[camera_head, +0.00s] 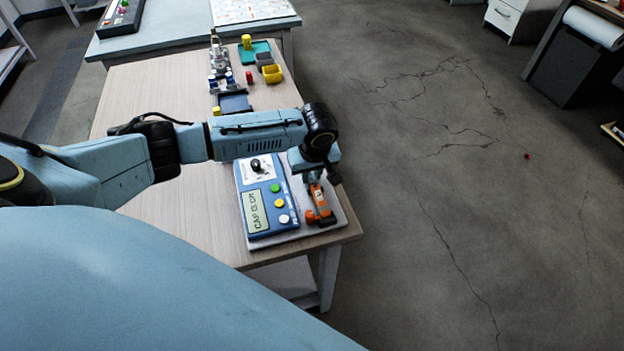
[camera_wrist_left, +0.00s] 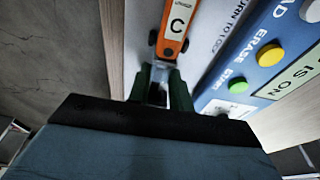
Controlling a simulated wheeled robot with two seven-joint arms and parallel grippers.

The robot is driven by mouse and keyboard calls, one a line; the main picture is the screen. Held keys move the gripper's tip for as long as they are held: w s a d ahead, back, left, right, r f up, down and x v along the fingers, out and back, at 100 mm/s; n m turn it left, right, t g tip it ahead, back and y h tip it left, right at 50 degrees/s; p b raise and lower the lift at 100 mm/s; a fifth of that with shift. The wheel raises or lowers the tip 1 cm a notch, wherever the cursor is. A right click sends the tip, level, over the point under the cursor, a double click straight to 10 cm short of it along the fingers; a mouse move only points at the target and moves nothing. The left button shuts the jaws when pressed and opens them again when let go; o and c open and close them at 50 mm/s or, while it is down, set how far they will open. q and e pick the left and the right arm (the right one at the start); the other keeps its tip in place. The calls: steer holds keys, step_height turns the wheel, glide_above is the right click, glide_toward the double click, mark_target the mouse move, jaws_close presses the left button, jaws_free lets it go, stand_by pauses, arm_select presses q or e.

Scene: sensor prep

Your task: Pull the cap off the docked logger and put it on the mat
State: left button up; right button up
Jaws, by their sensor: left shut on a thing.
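The orange logger (camera_head: 320,203) lies in its dock on a pale base plate, beside a blue panel (camera_head: 267,204) whose display reads "CAP IS ON". In the left wrist view the logger (camera_wrist_left: 174,27) shows a white label with "C". My left gripper (camera_head: 313,178) is at the logger's far end. In the left wrist view its dark green fingers (camera_wrist_left: 160,90) are shut on a small pale grey piece, the cap (camera_wrist_left: 157,95), in line with the logger. Most of the cap is hidden by the fingers. A dark blue flat piece (camera_head: 236,103) farther back may be the mat. My right gripper is out of view.
The wooden table (camera_head: 135,95) holds a teal tray (camera_head: 248,56), a yellow bin (camera_head: 272,74), a small red cylinder (camera_head: 249,77) and blue-white fixtures (camera_head: 220,82) at the back. My left arm crosses above the table's middle. The table's right edge is close to the dock.

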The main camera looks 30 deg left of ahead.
arm_select(q)
steer(key=shift+w+a, duration=0.45)
steer(key=shift+a, duration=0.05)
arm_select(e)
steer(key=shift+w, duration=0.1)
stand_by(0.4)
arm_select(q)
steer(key=shift+w+a, duration=0.35)
steer(key=shift+a, duration=0.05)
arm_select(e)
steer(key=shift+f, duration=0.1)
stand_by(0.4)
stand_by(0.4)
arm_select(q)
steer(key=shift+r+p, duration=1.25)
steer(key=shift+p, duration=0.15)
steer(key=shift+r+p, duration=0.6)
steer(key=shift+p, duration=0.15)
steer(key=shift+r+p, duration=0.85)
steer(key=shift+p, duration=0.2)
steer(key=shift+r, duration=0.1)
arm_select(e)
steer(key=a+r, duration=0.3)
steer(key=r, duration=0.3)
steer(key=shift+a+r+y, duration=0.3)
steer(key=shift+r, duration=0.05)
